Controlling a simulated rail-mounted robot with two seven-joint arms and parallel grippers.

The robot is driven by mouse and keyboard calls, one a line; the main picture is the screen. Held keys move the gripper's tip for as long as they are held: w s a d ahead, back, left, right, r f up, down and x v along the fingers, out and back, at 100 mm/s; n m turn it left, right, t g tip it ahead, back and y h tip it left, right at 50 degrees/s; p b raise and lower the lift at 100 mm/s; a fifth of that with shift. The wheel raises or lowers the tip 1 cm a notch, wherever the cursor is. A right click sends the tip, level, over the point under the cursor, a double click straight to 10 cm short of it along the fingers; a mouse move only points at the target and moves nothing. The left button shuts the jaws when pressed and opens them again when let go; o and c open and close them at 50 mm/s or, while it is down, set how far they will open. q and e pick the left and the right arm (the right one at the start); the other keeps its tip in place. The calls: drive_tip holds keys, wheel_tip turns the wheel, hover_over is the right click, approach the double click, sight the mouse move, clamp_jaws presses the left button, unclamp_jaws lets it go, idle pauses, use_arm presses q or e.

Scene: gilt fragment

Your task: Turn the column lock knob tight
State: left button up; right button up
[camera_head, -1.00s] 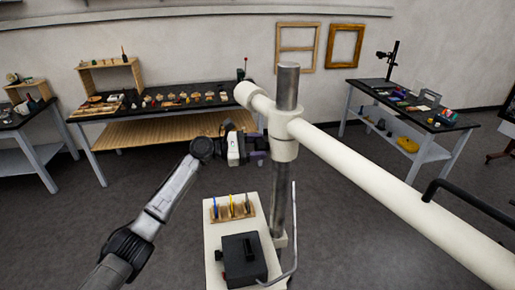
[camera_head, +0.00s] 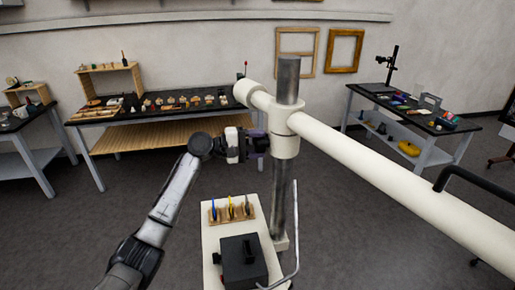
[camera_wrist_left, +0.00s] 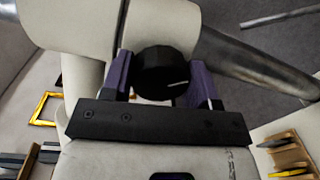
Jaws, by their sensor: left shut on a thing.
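The column lock knob (camera_wrist_left: 163,73) is a round black knob with a small white mark on its face. It sits on the cream collar (camera_head: 285,144) around the upright metal column (camera_head: 283,200). My left gripper (camera_wrist_left: 163,82) is shut on the knob, with a purple-lined finger on either side of it in the left wrist view. In the head view my left gripper (camera_head: 257,143) reaches the collar from the left and hides the knob. My right gripper is not in view.
A cream boom (camera_head: 390,185) runs from the collar to the lower right. A cream cart top (camera_head: 212,240) below carries a black box (camera_head: 243,262) and a wooden tool rack (camera_head: 230,215). A bent metal rod (camera_head: 295,225) stands beside the column. Workbenches line the wall.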

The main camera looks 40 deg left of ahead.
use_arm(q)
drive_tip(key=m+b, duration=0.1)
drive_tip(key=m, duration=0.2)
drive_tip(key=shift+f+b, duration=0.1)
drive_tip(key=shift+b, duration=0.3)
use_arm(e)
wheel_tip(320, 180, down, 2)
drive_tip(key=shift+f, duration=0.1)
use_arm(q)
drive_tip(key=shift+m+b, duration=0.7)
drive_tip(key=shift+m, duration=0.9)
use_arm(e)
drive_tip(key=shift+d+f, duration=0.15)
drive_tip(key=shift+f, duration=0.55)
use_arm(q)
drive_tip(key=o, duration=0.9)
drive_tip(key=shift+s, duration=0.1)
